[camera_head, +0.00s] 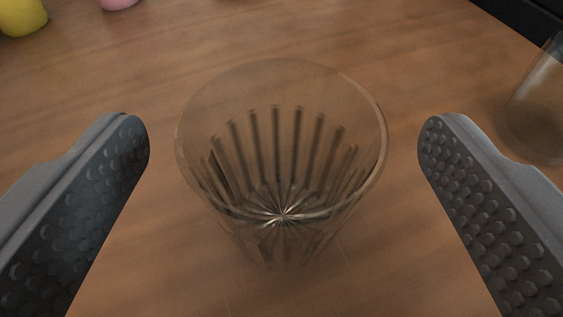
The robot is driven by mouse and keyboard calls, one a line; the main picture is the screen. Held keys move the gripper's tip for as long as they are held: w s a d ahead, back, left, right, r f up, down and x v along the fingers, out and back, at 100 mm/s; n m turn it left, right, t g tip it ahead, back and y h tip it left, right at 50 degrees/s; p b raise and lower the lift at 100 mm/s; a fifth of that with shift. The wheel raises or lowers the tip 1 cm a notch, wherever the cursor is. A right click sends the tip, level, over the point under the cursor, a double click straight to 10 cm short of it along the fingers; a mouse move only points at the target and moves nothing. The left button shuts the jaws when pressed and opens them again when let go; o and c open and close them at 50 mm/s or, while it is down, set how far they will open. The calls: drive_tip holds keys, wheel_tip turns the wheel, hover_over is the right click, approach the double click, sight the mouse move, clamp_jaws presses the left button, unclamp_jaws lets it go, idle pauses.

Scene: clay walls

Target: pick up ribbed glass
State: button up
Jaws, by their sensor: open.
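A clear ribbed glass (280,190) stands upright on the wooden table in the middle of the view. Its round rim faces up toward the camera, and vertical ribs and a starburst base show through it. My gripper (284,135) is open, with one dark studded finger to the left of the glass and one to the right. There is a visible gap between each finger and the glass, and neither appears to touch it. The glass looks empty.
Another clear glass (540,100) stands at the right edge, partly cut off, beyond the right finger. A yellow object (22,16) and a pink object (118,3) show at the top left. A dark edge (525,18) lies at the top right. The wooden table (330,30) is clear behind the glass.

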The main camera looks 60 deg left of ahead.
sight(282, 102)
drive_tip(key=a+f, duration=0.1)
drive_tip(key=w+a+f+b, duration=0.1)
drive_tip(key=shift+w+a, duration=0.15)
drive_tip(key=shift+a, duration=0.25)
drive_tip(key=shift+b+x, duration=0.3)
drive_tip(key=shift+x, duration=0.45)
drive_tip(key=shift+w+r, duration=0.1)
drive_tip(key=c, duration=1.1)
drive_tip(key=shift+c, duration=0.3)
drive_tip(key=shift+r, duration=0.1)
